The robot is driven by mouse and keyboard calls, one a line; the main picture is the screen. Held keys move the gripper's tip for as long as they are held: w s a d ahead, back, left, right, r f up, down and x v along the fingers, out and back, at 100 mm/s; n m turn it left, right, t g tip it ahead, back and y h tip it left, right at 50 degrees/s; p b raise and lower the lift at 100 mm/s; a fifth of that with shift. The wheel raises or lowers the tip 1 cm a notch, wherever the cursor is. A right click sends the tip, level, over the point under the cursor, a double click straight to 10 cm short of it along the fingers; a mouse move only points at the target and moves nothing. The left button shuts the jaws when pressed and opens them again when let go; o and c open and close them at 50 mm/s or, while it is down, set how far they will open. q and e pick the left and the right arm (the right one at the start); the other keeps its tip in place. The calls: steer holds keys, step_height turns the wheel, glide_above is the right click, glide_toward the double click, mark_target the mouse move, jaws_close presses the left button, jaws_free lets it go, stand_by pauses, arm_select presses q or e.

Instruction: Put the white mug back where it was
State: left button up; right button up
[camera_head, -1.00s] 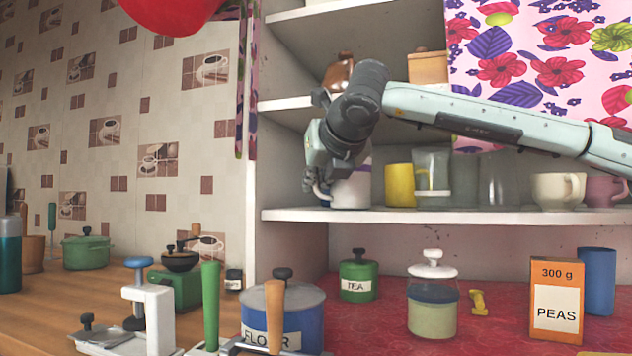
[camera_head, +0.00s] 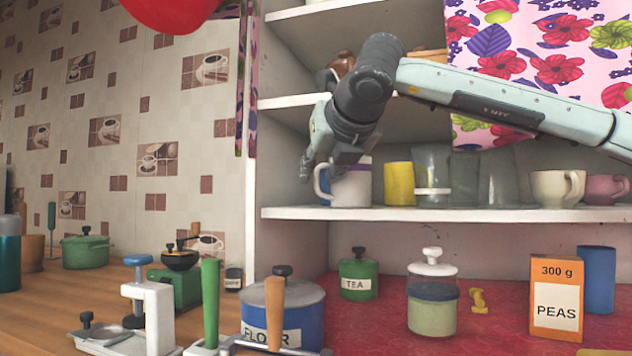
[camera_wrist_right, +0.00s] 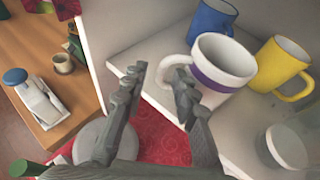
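The white mug (camera_head: 352,187) stands upright at the left end of the middle shelf, its handle to the left. It also shows in the right wrist view (camera_wrist_right: 232,62), with a purple band. My right gripper (camera_head: 320,172) is at the handle side of the mug, partly covering its upper left. In the right wrist view my right gripper (camera_wrist_right: 159,74) is open, its fingers well apart. One fingertip overlaps the mug handle (camera_wrist_right: 172,68); I cannot tell whether they touch. My left gripper is not in view.
A yellow mug (camera_head: 399,184), clear glasses (camera_head: 464,178), a cream cup (camera_head: 556,187) and a pink cup (camera_head: 605,189) stand along the shelf (camera_head: 450,214). The wrist view shows a blue mug (camera_wrist_right: 212,18) behind the white one. The shelf's side wall (camera_head: 284,160) is close left.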

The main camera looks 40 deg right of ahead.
arm_select(q)
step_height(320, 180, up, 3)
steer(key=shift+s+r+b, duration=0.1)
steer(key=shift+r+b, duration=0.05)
steer(key=shift+b, duration=0.2)
arm_select(e)
steer(key=v, duration=0.8)
steer(key=shift+s+a, duration=0.2)
steer(key=shift+s, duration=0.1)
steer(key=shift+r, duration=0.1)
